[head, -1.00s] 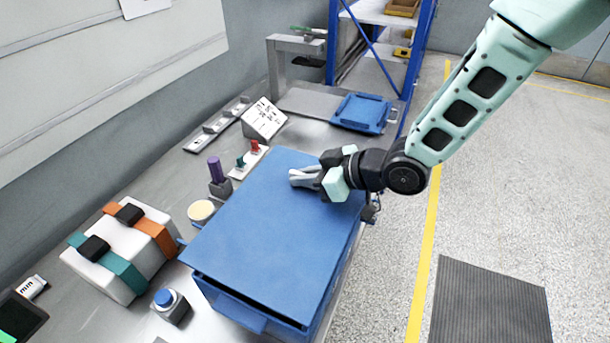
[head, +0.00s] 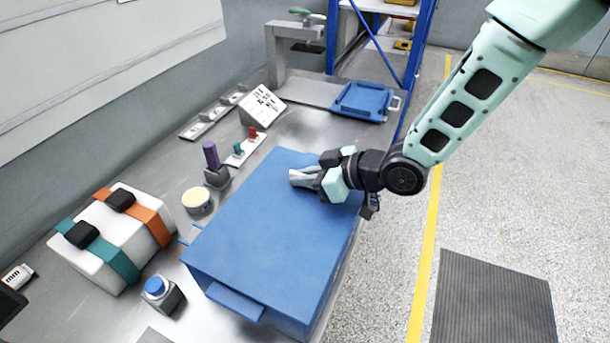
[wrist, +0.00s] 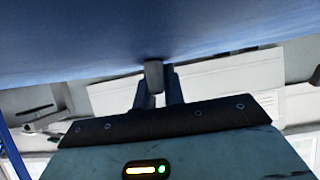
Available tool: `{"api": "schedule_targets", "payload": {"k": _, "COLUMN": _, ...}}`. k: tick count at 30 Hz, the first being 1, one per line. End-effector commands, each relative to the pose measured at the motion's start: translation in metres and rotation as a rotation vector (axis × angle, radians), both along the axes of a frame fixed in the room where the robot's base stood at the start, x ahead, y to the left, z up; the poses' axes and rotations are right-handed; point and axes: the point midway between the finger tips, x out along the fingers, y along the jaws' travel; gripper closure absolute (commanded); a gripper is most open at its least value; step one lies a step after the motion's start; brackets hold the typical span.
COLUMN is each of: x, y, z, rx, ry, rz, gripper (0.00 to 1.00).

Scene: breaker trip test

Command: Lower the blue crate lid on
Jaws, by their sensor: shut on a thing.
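The blue crate lid (head: 262,222) lies over the blue crate (head: 305,322) on the bench. It looks level, and no dark gap shows along its front edge in the head view. My gripper (head: 303,178) is at the lid's far right part, low over its top. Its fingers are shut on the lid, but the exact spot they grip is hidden. In the wrist view, the lid (wrist: 150,35) fills the top, and my closed fingers (wrist: 154,78) reach its surface.
Left of the crate stand a white box with teal and orange straps (head: 120,225), a blue button (head: 156,287), a round cream-topped pot (head: 197,200) and a purple-handled piece (head: 211,158). A blue tray (head: 362,102) lies behind. The floor at right is open, with a dark mat (head: 494,300).

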Motion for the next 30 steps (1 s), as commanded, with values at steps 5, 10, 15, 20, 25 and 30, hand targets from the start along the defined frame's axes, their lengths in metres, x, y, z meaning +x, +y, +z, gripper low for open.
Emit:
{"api": "schedule_targets", "payload": {"k": 5, "x": 0.000, "y": 0.000, "z": 0.001, "rx": 0.001, "ry": 0.000, "rz": 0.000, "gripper": 0.84}}
{"api": "schedule_targets", "payload": {"k": 10, "x": 0.000, "y": 0.000, "z": 0.001, "rx": 0.001, "ry": 0.000, "rz": 0.000, "gripper": 0.64}}
{"api": "schedule_targets", "payload": {"k": 15, "x": 0.000, "y": 0.000, "z": 0.000, "rx": -0.001, "ry": 0.000, "rz": 0.000, "gripper": 0.64}}
{"api": "schedule_targets", "payload": {"k": 20, "x": 0.000, "y": -0.001, "z": 0.001, "rx": -0.001, "ry": 0.001, "rz": 0.000, "gripper": 0.64}}
{"api": "schedule_targets", "payload": {"k": 25, "x": -0.004, "y": -0.015, "z": 0.009, "rx": 0.000, "ry": -0.001, "rz": -0.003, "gripper": 0.64}}
{"api": "schedule_targets", "payload": {"k": 30, "x": -0.015, "y": -0.045, "z": 0.026, "rx": 0.000, "ry": -0.003, "rz": -0.005, "gripper": 0.64}}
